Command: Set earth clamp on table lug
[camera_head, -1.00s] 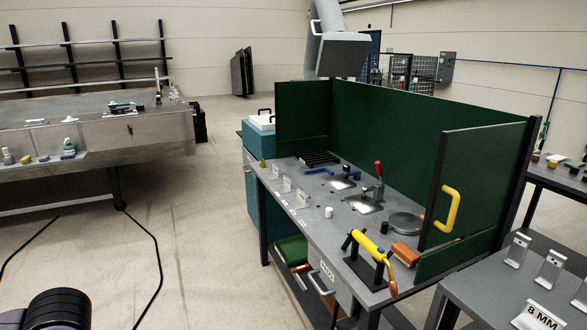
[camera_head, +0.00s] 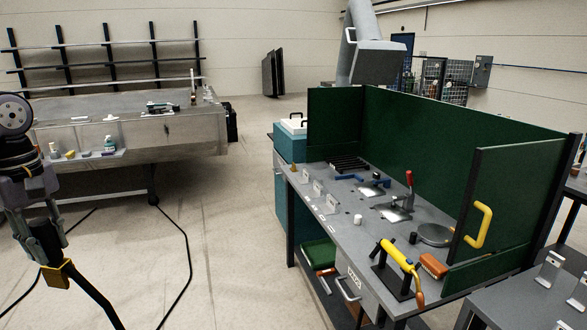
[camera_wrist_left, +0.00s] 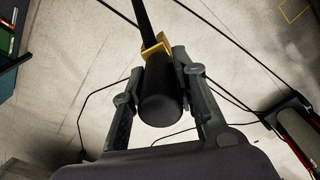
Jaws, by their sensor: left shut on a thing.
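My left gripper (camera_head: 46,248) is at the lower left of the head view, in front of the welding table (camera_head: 190,142) and above the floor. It is shut on a dark cylindrical thing with a brass-yellow piece (camera_head: 57,275), which looks like the earth clamp. In the left wrist view the dark cylinder (camera_wrist_left: 160,98) lies between the two fingers, with the yellow piece and a black bar or cable beyond it. A small dark fitting (camera_head: 167,128) on the table's front side may be the lug; it is too small to be sure. My right gripper is not in view.
A workbench (camera_head: 345,226) with green screens (camera_head: 440,130) stands at the right, holding a yellow-handled tool (camera_head: 398,258) and a red-handled clamp (camera_head: 409,180). Black cables (camera_head: 187,245) lie on the floor. Clear floor (camera_head: 235,210) separates table and workbench.

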